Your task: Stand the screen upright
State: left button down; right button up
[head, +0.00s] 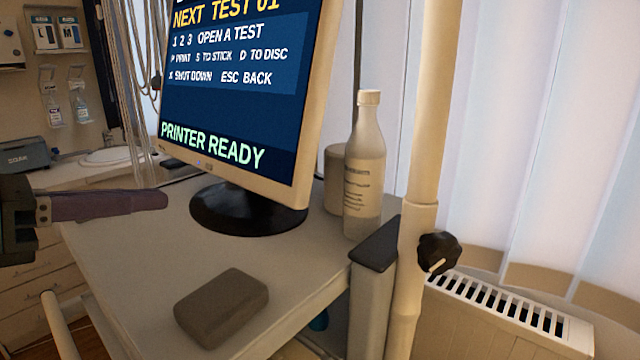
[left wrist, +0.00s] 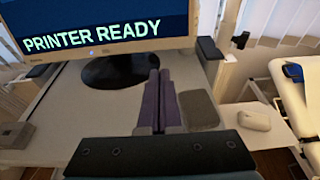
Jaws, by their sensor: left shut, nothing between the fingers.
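The screen (head: 240,100) is a beige-framed monitor, lit with blue menus and "PRINTER READY". It stands on its round black base (head: 245,210), which looks flat on the table; its top is cut off by the picture. Its frame slants in the head view, and I cannot tell how much of that is real tilt. Its lower part also shows in the left wrist view (left wrist: 105,30). My left gripper (head: 165,199), with purple fingers, is shut and empty, left of the base and apart from it. In the left wrist view its fingers (left wrist: 158,75) lie together. My right gripper is not in view.
A grey-brown block (head: 221,306) lies near the table's (head: 130,260) front edge. A cream pole (head: 432,120) with a black knob (head: 438,253) rises beside the table. The table's left front is clear.

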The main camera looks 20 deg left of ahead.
aim_at(254, 192)
pick_arm(q)
jog(key=p+x, duration=0.3)
jog(key=x, duration=0.9)
jog(key=shift+a+f, duration=0.1)
jog(key=shift+w+f, duration=0.1)
jog(key=shift+f, duration=0.1)
jog(key=w+t+b, duration=0.1)
jog(key=b, duration=0.3)
jog(key=w+d+f+t+b, duration=0.1)
jog(key=b, duration=0.4)
jog(key=w+f+h+b, duration=0.1)
jog(key=b, duration=0.4)
jog(key=shift+w+d+f+t, duration=0.25)
jog(key=shift+w+t, duration=0.15)
jog(key=shift+w+r+b, duration=0.1)
jog(key=shift+r+b, duration=0.05)
jog(key=shift+b, duration=0.35)
